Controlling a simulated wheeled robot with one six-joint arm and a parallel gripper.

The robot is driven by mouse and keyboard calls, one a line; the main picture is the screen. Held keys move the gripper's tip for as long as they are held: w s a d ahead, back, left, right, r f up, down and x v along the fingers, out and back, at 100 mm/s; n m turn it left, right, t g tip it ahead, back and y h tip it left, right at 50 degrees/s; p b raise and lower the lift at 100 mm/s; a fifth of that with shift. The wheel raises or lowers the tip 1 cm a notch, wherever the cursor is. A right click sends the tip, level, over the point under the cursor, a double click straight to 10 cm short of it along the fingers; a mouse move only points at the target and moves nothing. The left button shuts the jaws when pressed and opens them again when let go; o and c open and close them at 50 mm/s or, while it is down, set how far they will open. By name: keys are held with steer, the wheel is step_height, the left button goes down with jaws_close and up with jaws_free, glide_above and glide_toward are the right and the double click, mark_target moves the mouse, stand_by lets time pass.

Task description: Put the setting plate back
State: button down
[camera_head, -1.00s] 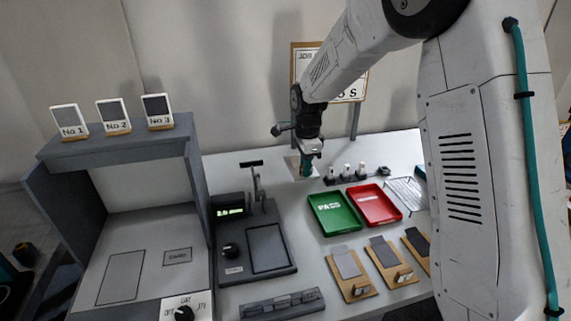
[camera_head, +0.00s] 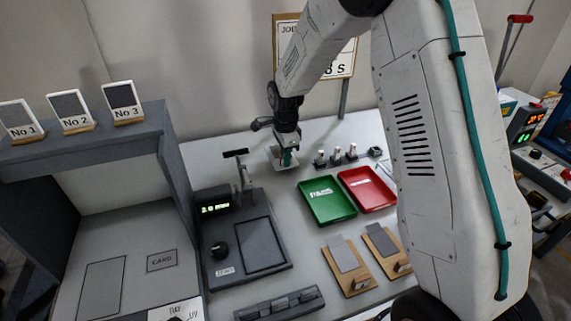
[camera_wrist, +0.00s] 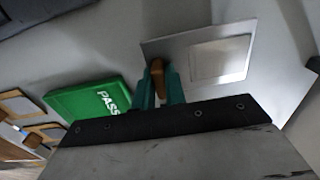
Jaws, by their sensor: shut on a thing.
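The setting plate (camera_wrist: 165,47) is a thin grey plate with a paler rectangle on it in the wrist view. My gripper (camera_wrist: 159,82) has teal fingers shut on a brown tab-like handle at the plate's near edge. In the head view the plate (camera_head: 276,154) is a small pale piece beside my gripper (camera_head: 288,158), over the back of the table. I cannot tell whether the plate touches the table.
The green PASS tray (camera_head: 327,201) and a red tray (camera_head: 367,189) lie to the right of my gripper. A rack with small pegs (camera_head: 337,158) stands behind them. A dark device with a display (camera_head: 214,208) is at the left.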

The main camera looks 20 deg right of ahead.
steer(key=shift+f, duration=1.5)
steer(key=shift+f, duration=0.1)
steer(key=c, duration=1.5)
jaws_free()
steer(key=shift+o, duration=0.2)
